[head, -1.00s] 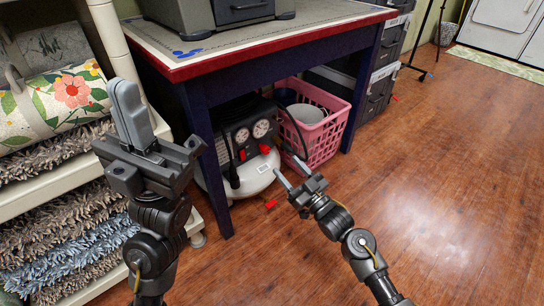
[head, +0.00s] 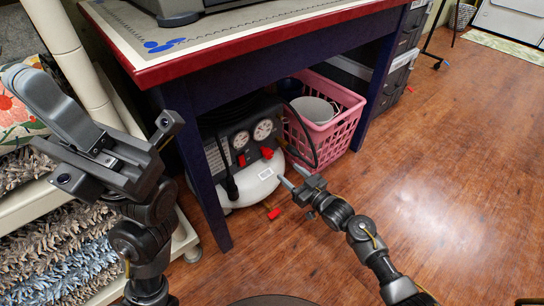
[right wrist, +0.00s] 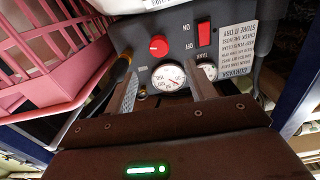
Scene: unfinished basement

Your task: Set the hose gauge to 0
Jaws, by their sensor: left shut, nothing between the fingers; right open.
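The compressor (head: 247,155) stands on the floor under the table. Its dark panel has two round white gauges, one at left (head: 241,139) and one at right (head: 263,129). A red knob (head: 267,152) sits below the right gauge and a red switch below the left one. In the right wrist view the panel is upside down; the gauge beside the knob (right wrist: 168,77) shows between my fingers and the other is partly hidden. Needle readings are too small to tell. My right gripper (head: 289,174) is open and empty, in front of the compressor. My left gripper (head: 45,100) is shut and empty.
A pink basket (head: 335,112) stands right of the compressor. The table's blue leg (head: 208,175) is close on the left, and its red-edged top (head: 260,30) hangs above. A shelf (head: 60,195) with rugs is at far left. The wooden floor (head: 440,180) at right is clear.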

